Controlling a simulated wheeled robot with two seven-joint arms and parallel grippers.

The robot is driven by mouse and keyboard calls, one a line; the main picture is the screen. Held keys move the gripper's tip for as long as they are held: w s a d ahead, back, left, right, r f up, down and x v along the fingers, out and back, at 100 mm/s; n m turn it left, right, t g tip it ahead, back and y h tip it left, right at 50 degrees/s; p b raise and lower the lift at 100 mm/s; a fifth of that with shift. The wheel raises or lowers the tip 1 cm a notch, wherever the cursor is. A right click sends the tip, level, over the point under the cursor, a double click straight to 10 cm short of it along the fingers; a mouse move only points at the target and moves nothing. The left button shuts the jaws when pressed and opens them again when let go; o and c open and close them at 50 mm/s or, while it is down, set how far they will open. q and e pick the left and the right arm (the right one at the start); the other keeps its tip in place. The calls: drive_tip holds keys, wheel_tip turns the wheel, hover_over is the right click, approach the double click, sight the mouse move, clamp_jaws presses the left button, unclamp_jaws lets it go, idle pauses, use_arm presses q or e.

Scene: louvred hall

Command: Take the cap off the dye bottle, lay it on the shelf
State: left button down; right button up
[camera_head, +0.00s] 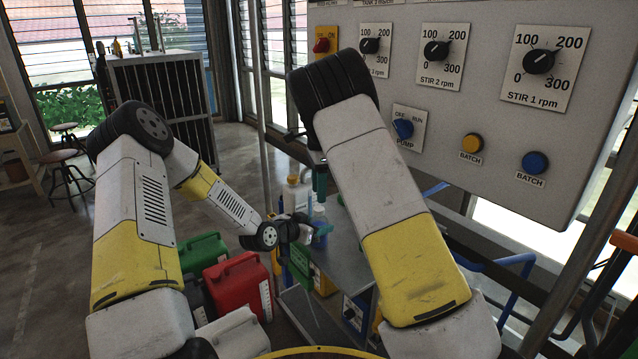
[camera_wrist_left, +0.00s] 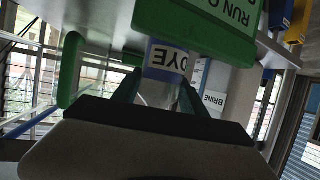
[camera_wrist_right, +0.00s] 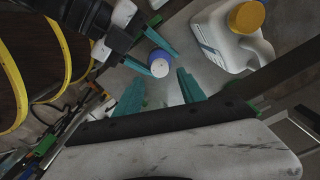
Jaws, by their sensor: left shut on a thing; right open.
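The dye bottle (camera_head: 320,238) stands on the grey shelf (camera_head: 348,265) below the control panel. Its DYE label (camera_wrist_left: 168,58) shows upside down in the left wrist view. My left gripper (camera_head: 308,230) is shut on the bottle's body from the side, with a teal finger on each side. The pale round cap (camera_wrist_right: 159,67) sits on top of the bottle, with blue around it, seen from above in the right wrist view. My right gripper (camera_wrist_right: 160,92) is open and empty above the bottle, its fingers apart from the cap. It also shows in the head view (camera_head: 319,182).
A white jug with a yellow lid (camera_wrist_right: 228,38) stands close to the bottle. A BRINE label (camera_wrist_left: 214,103) and a green sign (camera_wrist_left: 195,25) are near it. Red (camera_head: 239,284) and green (camera_head: 203,256) cans stand lower left. The control panel (camera_head: 465,95) rises behind.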

sight(319, 208)
wheel_tip(319, 208, down, 6)
drive_tip(key=shift+r, duration=0.1)
drive_tip(key=shift+c, duration=0.5)
clamp_jaws()
drive_tip(key=n, duration=0.8)
drive_tip(key=shift+r+n, duration=0.1)
drive_tip(key=shift+n, duration=0.2)
drive_tip(key=n, duration=0.4)
drive_tip(key=shift+n, duration=0.4)
drive_tip(key=n, duration=0.3)
